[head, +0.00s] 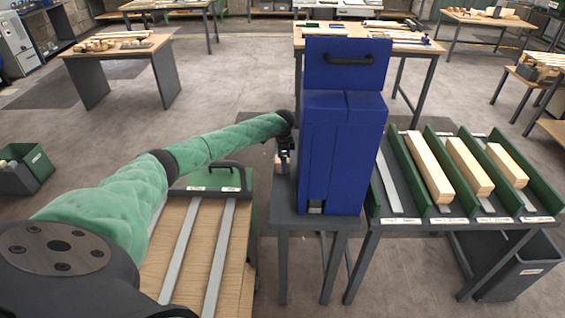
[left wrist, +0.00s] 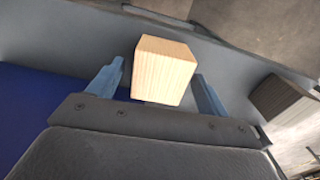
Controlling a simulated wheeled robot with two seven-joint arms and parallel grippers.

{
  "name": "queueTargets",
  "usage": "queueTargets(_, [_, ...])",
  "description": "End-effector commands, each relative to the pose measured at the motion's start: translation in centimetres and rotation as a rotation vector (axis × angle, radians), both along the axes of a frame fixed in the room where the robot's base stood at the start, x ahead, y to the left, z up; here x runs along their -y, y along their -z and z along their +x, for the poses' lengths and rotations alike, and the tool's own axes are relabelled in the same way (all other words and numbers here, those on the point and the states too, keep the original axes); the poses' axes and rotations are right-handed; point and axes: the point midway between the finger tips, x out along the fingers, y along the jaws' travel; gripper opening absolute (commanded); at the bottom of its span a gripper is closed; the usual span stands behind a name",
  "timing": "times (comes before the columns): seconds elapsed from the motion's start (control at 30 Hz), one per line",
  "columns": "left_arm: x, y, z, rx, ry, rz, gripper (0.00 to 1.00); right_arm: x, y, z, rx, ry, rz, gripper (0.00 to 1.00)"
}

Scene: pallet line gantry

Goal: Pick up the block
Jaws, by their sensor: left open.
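A pale wooden block (left wrist: 164,70) sits in the left wrist view between the two blue-grey fingers of my left gripper (left wrist: 158,74). The gripper is open, with a finger on either side of the block and visible gaps between. In the head view my left gripper (head: 283,160) is at the left side of the blue machine, over the grey stand, and is small and partly hidden. A bit of light wood shows by it there. My right gripper is in neither view.
The tall blue machine (head: 343,130) stands on a grey stand (head: 285,211) right beside my gripper. On its right is a rack with green dividers (head: 444,165) and long wooden bars (head: 429,168). A wooden table with metal rails (head: 221,250) is at front left.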

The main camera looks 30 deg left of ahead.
Motion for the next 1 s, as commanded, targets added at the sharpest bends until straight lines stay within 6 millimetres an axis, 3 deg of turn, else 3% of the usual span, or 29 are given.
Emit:
queueTargets(0.37, [-0.03,0.66,-0.02,0.0,0.0,0.0,0.78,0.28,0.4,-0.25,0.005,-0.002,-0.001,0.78])
queueTargets(0.6, [-0.03,0.64,-0.02,0.0,0.0,0.0,0.31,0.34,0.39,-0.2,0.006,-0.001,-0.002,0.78])
queueTargets(1.0, [0.07,0.07,0.0,0.0,0.0,0.0,0.28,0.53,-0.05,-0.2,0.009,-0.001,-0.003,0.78])
